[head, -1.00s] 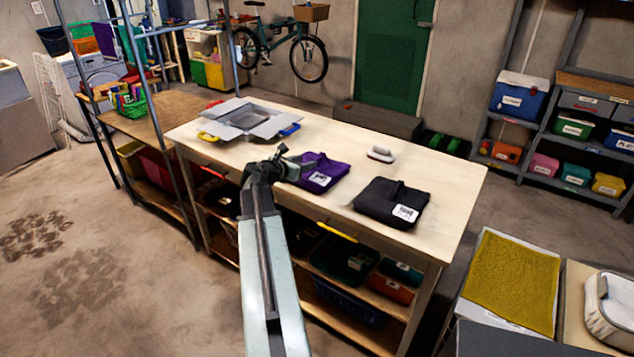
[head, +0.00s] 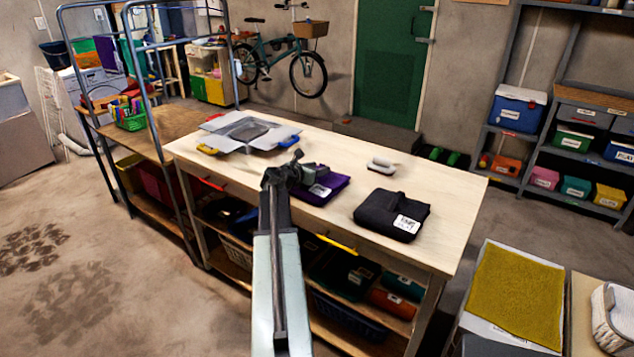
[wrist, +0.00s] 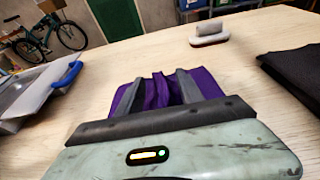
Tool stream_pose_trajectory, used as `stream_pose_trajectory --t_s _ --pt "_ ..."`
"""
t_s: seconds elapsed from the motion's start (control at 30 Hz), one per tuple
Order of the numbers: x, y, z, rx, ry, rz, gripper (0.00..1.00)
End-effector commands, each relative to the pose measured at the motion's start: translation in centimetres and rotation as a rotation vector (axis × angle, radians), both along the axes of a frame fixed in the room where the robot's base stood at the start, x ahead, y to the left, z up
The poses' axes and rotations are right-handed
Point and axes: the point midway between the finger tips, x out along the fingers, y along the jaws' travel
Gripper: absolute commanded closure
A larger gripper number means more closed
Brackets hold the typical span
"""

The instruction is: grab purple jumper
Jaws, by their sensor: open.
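The purple jumper (head: 322,188) lies folded on the light wooden table (head: 455,190), with a white label on it. It also shows in the wrist view (wrist: 205,83), straight ahead between and around my fingers. My gripper (head: 292,162) is open at the jumper's left edge in the head view and hides part of it. In the wrist view the two grey fingers of my gripper (wrist: 160,90) stand apart with purple cloth showing between them. I cannot tell whether the fingers touch the cloth.
A black folded garment (head: 385,208) lies to the right of the jumper. A white-handled brush (head: 381,164) sits behind. A grey open box (head: 248,130) with blue and yellow handles stands at the left. The right end of the tabletop is clear.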

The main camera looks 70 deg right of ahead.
Motion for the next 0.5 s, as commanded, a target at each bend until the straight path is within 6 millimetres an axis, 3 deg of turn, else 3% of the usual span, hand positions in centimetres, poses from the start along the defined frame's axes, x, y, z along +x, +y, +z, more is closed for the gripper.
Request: stream_pose_trajectory --t_s 0.07,0.2,0.5 --pt "0.00 0.05 0.05 0.000 0.000 0.000 0.59" --pt "0.03 0.07 0.06 0.000 0.000 0.000 0.98" --pt "0.09 0.10 0.06 0.000 0.000 0.001 1.00"
